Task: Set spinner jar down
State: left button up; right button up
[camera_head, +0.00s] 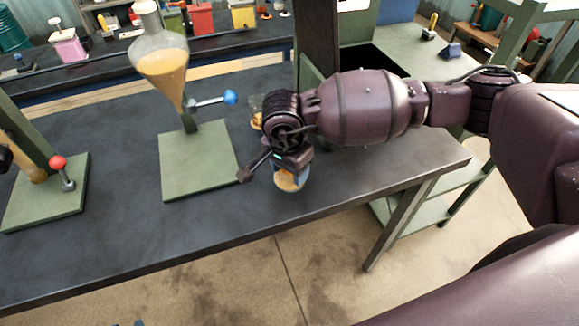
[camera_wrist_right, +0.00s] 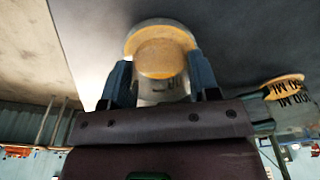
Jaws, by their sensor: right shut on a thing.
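My right gripper (camera_head: 268,168) reaches over the near part of the dark table. It is shut on a small clear jar (camera_head: 290,179) with orange contents, which I take to be the spinner jar. In the right wrist view the jar (camera_wrist_right: 160,52) sits between the two fingers (camera_wrist_right: 160,85). Most of its side is hidden by the gripper in the head view. I cannot tell whether its base touches the table. My left gripper is not in view.
A conical flask (camera_head: 163,67) of orange liquid hangs on a green stand (camera_head: 200,165) with a blue-knobbed valve (camera_head: 230,97). Behind my gripper is a marked beaker (camera_head: 256,121), also in the wrist view (camera_wrist_right: 285,88). A red-knobbed stand (camera_head: 45,200) is left. The dark tabletop (camera_head: 130,235) is clear in front.

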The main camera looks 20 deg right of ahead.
jog(key=shift+r, duration=0.1)
jog(key=shift+f, duration=0.2)
jog(key=o, duration=1)
jog(key=shift+r, duration=0.1)
jog(key=r, duration=0.4)
jog(key=a+r, duration=0.1)
jog(key=r, duration=0.7)
jog(key=shift+s+a, duration=0.15)
jog(key=shift+s, duration=0.25)
